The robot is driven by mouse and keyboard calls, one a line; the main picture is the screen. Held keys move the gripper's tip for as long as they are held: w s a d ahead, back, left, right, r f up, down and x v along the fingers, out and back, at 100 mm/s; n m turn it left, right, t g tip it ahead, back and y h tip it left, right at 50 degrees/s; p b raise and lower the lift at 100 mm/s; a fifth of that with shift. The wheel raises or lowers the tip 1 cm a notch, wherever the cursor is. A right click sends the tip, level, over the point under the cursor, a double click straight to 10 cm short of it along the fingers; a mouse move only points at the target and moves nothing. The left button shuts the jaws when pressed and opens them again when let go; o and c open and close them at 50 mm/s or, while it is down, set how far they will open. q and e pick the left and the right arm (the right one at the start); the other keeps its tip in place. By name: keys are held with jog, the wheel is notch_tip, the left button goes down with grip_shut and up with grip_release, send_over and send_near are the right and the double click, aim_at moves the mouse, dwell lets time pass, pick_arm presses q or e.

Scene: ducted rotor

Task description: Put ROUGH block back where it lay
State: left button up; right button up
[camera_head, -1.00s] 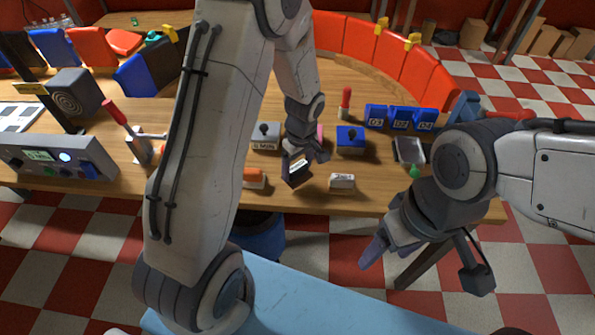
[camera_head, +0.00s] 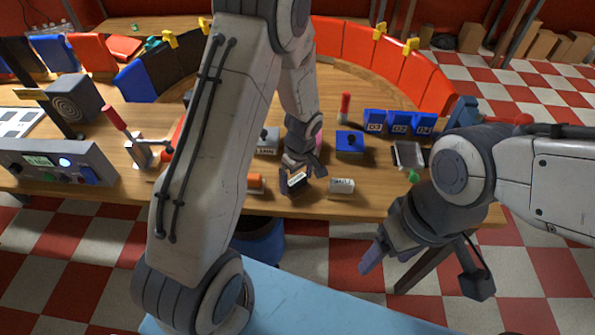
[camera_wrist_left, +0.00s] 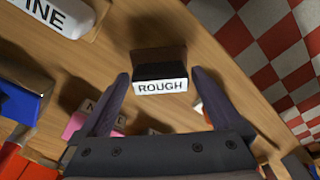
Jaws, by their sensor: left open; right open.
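The ROUGH block (camera_wrist_left: 160,80), black with a white lettered face, stands between the two fingers of my left gripper (camera_wrist_left: 163,84) in the left wrist view. The fingers are apart, with a gap on each side of the block. It appears to rest on the wooden table. In the head view the block (camera_head: 297,180) shows under my left gripper (camera_head: 303,172), near the table's front edge and left of a white lettered block (camera_head: 341,188). My right gripper (camera_head: 372,256) is open and empty, in front of the table edge.
The white block (camera_wrist_left: 52,16) ending in "INE" lies at top left in the wrist view. A pink block (camera_wrist_left: 80,122) is beside the left finger. An orange piece (camera_head: 255,184) lies left of the gripper. A blue box with a knob (camera_head: 349,144) and a metal tray (camera_head: 408,154) stand behind.

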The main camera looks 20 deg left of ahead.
aim_at(300, 181)
pick_arm(q)
jog(key=shift+r, duration=0.5)
notch_tip(300, 181, up, 10)
jog(key=d+r+b, duration=0.1)
jog(key=b, duration=0.1)
jog(key=s+d+r+m, duration=0.2)
jog(key=s+d+m, duration=0.2)
jog(key=s+m, duration=0.2)
jog(key=s+d+r+m+h, duration=0.1)
jog(key=s+d+r+m, duration=0.2)
jog(key=s+m, duration=0.4)
jog(key=s+d+r+m+h, duration=0.1)
jog(key=s+d+r+m, duration=0.1)
jog(key=s+d+m, duration=0.4)
jog(key=s, duration=0.4)
jog(key=shift+s+r+m+g, duration=0.15)
jog(key=shift+s+m+g, duration=0.15)
jog(key=shift+s, duration=0.05)
pick_arm(e)
jog(key=shift+f, duration=0.6)
pick_arm(q)
jog(key=shift+c, duration=0.3)
pick_arm(e)
jog(key=shift+c, duration=0.3)
